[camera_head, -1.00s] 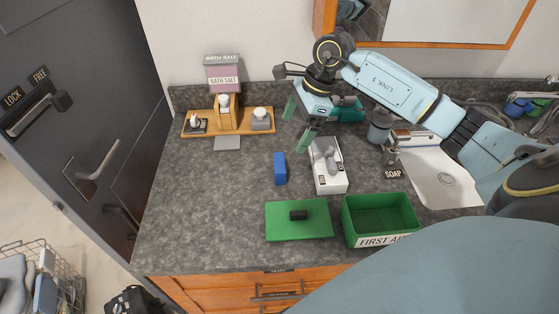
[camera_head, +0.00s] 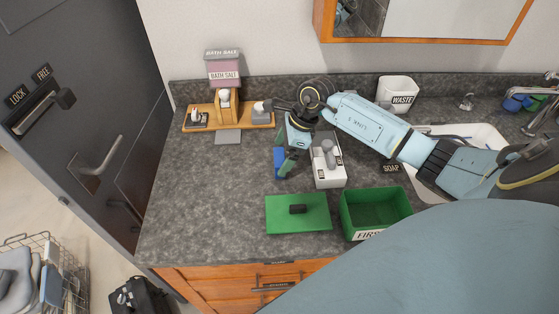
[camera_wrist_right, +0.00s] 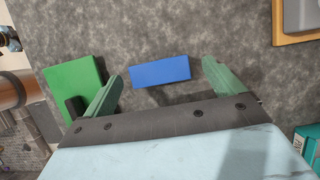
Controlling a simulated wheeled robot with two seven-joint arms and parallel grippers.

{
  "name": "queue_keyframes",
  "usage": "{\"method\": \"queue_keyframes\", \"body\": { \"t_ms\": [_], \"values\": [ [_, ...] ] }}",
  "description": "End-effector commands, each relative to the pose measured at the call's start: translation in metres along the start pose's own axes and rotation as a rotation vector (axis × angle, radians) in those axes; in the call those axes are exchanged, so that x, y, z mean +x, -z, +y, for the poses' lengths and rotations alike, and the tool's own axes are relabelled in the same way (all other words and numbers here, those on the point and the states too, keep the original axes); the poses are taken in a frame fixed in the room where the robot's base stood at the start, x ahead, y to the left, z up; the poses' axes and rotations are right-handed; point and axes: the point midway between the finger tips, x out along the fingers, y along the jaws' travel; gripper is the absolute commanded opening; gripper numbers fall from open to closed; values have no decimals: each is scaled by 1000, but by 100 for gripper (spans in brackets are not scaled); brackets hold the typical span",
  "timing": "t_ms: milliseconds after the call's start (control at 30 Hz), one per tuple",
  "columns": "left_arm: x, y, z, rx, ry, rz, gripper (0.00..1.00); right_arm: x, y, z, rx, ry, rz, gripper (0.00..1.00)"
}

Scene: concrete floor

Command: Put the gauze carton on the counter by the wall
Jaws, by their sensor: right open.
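A teal carton (camera_wrist_right: 308,145) with some lettering shows at the lower right of the right wrist view, cut by the edge; it may be the gauze carton, but I cannot read its label. In the head view it is hidden behind my right arm. My right gripper (camera_head: 289,160) is open and empty, pointing down at the counter (camera_head: 195,190). A blue box (camera_head: 279,168) is below its fingers. In the wrist view the blue box (camera_wrist_right: 160,72) lies between the two spread green fingers, apart from both. My left gripper is not in view.
A white organizer (camera_head: 329,176) stands just right of the gripper. The green lid (camera_head: 283,222) and green first aid box (camera_head: 376,192) are at the front. A wooden board (camera_head: 258,125) with bottles, a waste bin (camera_head: 398,90) and the sink are farther back. The counter's left is clear.

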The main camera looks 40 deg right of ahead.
Motion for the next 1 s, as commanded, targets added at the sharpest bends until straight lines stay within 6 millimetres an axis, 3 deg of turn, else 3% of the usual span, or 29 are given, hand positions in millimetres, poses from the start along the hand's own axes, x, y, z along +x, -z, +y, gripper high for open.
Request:
{"method": "queue_keyframes", "body": {
  "t_ms": [200, 467, 800, 867, 1000],
  "values": [
    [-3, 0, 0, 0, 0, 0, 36, 25, 0, 1, 0, 0, -1, 94],
    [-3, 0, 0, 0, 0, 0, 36, 27, 1, 1, -1, 1, 0, 92],
    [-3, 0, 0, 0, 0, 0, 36, 26, 1, 1, -1, 1, 0, 48],
    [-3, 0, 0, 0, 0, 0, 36, 26, 1, 1, -1, 1, 0, 42],
    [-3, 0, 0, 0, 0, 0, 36, 26, 1, 1, -1, 1, 0, 42]
  ]
}}
